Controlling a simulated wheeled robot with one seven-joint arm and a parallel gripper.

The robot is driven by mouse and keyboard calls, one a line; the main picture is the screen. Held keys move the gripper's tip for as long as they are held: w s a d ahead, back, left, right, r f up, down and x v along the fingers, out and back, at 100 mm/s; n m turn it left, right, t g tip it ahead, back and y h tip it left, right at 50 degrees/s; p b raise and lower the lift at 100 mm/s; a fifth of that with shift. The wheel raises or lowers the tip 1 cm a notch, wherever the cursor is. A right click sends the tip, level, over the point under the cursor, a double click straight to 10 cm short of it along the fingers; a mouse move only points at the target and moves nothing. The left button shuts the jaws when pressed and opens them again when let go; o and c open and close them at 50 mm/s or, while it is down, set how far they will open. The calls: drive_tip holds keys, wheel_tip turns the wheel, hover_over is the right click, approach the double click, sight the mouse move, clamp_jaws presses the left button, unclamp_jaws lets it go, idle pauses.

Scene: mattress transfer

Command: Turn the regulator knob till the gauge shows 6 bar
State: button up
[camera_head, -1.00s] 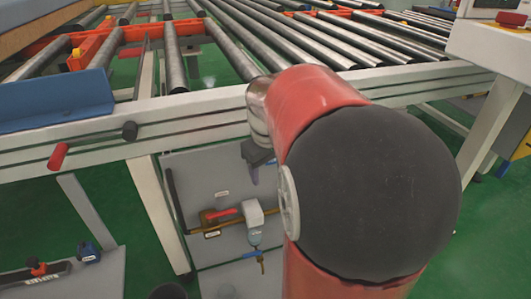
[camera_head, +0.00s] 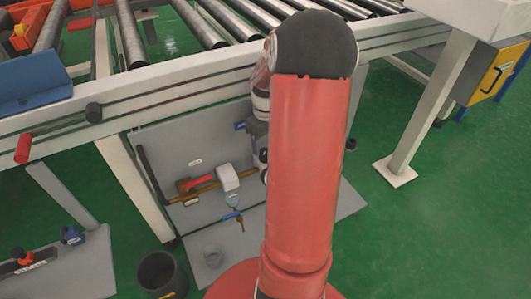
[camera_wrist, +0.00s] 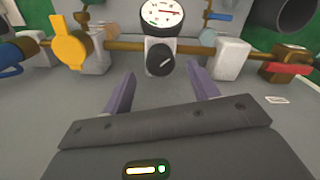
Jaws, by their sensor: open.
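The regulator knob (camera_wrist: 160,59) is black and round with a pale line across its face, in the wrist view. The round white gauge (camera_wrist: 162,14) shows just beyond it at the top edge, with red and green marks; its reading is too small to tell. My gripper (camera_wrist: 161,72) is open, its two purple fingers apart on either side of the knob's line and short of it in the picture. Contact with the knob is not visible. In the head view, my red arm hides the gripper, the knob and the gauge.
A brass pipe (camera_wrist: 110,45) crosses the grey panel. A yellow valve handle (camera_wrist: 70,42) stands left of the knob, a white block (camera_wrist: 231,59) and red lever (camera_wrist: 288,68) right. In the head view, the roller conveyor frame (camera_head: 190,92) overhangs the panel; a dark bin (camera_head: 161,273) stands below.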

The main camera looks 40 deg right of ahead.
sight(266, 151)
drive_tip(key=shift+f, duration=2.4)
drive_tip(key=c, duration=1)
